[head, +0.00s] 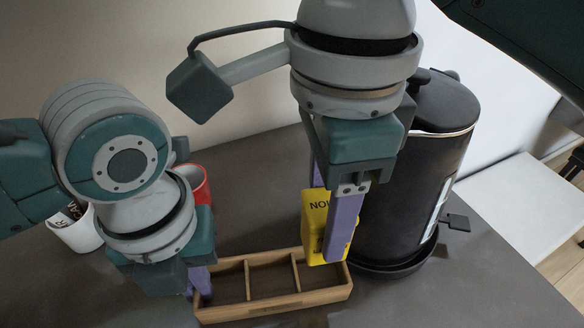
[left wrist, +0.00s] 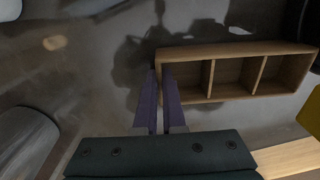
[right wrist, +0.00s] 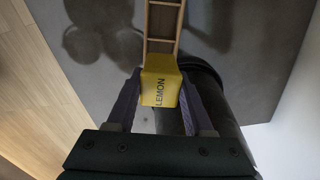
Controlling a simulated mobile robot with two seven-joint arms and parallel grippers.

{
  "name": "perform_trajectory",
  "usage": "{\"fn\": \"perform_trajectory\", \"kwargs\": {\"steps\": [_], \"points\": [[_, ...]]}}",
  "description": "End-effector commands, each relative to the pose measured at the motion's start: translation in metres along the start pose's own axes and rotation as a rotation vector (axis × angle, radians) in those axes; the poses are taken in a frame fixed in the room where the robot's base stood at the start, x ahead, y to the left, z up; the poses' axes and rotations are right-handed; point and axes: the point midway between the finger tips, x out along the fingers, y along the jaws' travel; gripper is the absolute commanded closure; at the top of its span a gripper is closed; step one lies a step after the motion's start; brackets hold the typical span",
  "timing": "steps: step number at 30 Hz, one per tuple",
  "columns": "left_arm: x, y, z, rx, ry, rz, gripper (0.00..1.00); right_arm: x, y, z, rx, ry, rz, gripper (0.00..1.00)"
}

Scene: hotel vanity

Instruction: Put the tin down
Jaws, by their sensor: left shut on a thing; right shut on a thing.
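A yellow tin (head: 316,222) with dark lettering is held upright between the fingers of my right gripper (head: 330,235). The right wrist view shows the tin (right wrist: 160,85) between both fingers, reading LEMON. In the head view its lower end overlaps the right end of a wooden three-compartment box (head: 265,306); it looks raised, and its exact height is unclear. The compartments I can see are empty. My left gripper (head: 200,283) is at the box's left end, its fingers closed on the end wall. The left wrist view shows the box (left wrist: 235,48) and a corner of the tin (left wrist: 318,122).
A black kettle (head: 415,175) on its base stands close to the right of the tin. The dark counter in front of the box is clear.

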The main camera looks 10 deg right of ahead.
Motion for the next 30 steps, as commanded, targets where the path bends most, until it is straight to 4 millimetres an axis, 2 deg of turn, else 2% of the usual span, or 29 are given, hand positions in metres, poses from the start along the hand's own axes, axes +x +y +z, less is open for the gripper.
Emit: {"fn": "perform_trajectory", "kwargs": {"steps": [3,15,30], "points": [[0.0,0.0,0.0,0.0,0.0,0.0,1.0,0.025,0.001,-0.002,0.002,0.004,0.003,1.0],[0.0,0.0,0.0,0.0,0.0,0.0,1.0,0.075,0.0,-0.001,-0.001,0.002,0.0,1.0],[0.0,-0.002,0.0,0.002,-0.001,-0.006,1.0,0.089,0.001,-0.002,-0.001,0.006,0.002,1.0]]}}
